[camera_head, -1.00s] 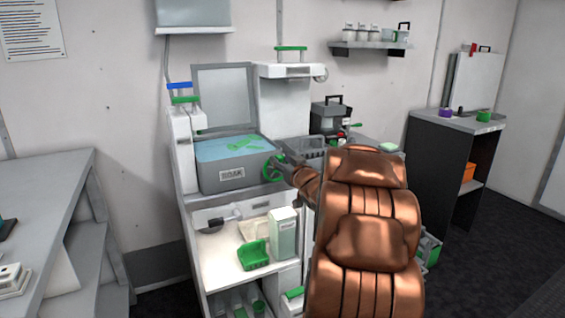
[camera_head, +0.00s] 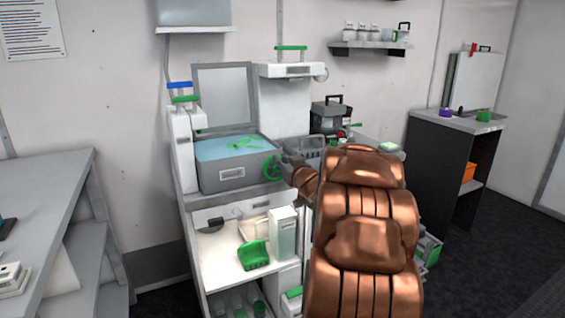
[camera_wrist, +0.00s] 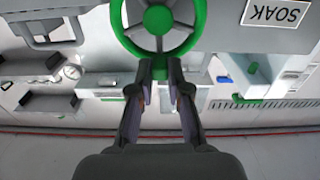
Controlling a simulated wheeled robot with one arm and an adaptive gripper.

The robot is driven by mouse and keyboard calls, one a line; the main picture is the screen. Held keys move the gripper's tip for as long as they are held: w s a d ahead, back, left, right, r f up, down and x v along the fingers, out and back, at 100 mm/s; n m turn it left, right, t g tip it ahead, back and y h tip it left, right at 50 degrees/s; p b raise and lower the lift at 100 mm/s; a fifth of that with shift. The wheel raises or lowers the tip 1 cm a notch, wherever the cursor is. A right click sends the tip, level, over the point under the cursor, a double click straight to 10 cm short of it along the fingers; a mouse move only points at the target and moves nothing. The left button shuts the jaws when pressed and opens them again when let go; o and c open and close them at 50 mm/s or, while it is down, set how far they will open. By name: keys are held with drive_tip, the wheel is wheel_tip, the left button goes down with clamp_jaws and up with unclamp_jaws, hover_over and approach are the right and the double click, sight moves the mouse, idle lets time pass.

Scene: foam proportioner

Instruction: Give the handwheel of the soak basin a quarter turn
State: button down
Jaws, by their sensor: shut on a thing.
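The soak basin (camera_head: 215,180) is a grey box with an open lid and blue liquid, standing on the white cabinet. Its SOAK label (camera_wrist: 277,13) shows upside down in the wrist view. The green handwheel (camera_head: 270,168) is on the basin's right front side. In the head view my gripper (camera_head: 287,164) is at the wheel's right side, partly hidden by my arm.
A green scoop-like tray (camera_head: 254,255) and a pale box (camera_head: 283,233) stand on the shelf below the basin. A grey bench (camera_head: 45,185) is at the left. A dark cabinet (camera_head: 440,170) stands at the right. Dark floor lies between it and my arm.

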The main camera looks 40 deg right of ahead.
sight(265, 171)
drive_tip(key=a+n+b, duration=0.1)
drive_tip(key=n+b, duration=0.1)
drive_tip(key=f+n+b, duration=0.1)
drive_tip(key=n+b, duration=0.1)
drive_tip(key=n, duration=0.1)
drive_tip(key=w+a+n+b, duration=0.1)
drive_tip(key=n+b, duration=0.1)
drive_tip(key=n, duration=0.1)
drive_tip(key=shift+a+f, duration=0.3)
drive_tip(key=shift+f, duration=0.05)
drive_tip(key=n+b, duration=0.1)
drive_tip(key=f+n+b, duration=0.1)
drive_tip(key=n, duration=0.1)
drive_tip(key=a+n+b, duration=0.1)
drive_tip(key=n, duration=0.1)
drive_tip(key=shift+w+f, duration=0.1)
drive_tip(key=shift+f, duration=0.25)
drive_tip(key=shift+a+f+n+b, duration=0.1)
drive_tip(key=shift+f+n+b, duration=0.2)
drive_tip(key=shift+n+b, duration=0.6)
drive_tip(key=shift+f+n+b, duration=0.3)
drive_tip(key=shift+n+b, duration=0.15)
drive_tip(key=shift+n, duration=0.85)
drive_tip(key=c, duration=1.1)
unclamp_jaws()
drive_tip(key=v, duration=1.2)
drive_tip(key=shift+w+a, duration=0.1)
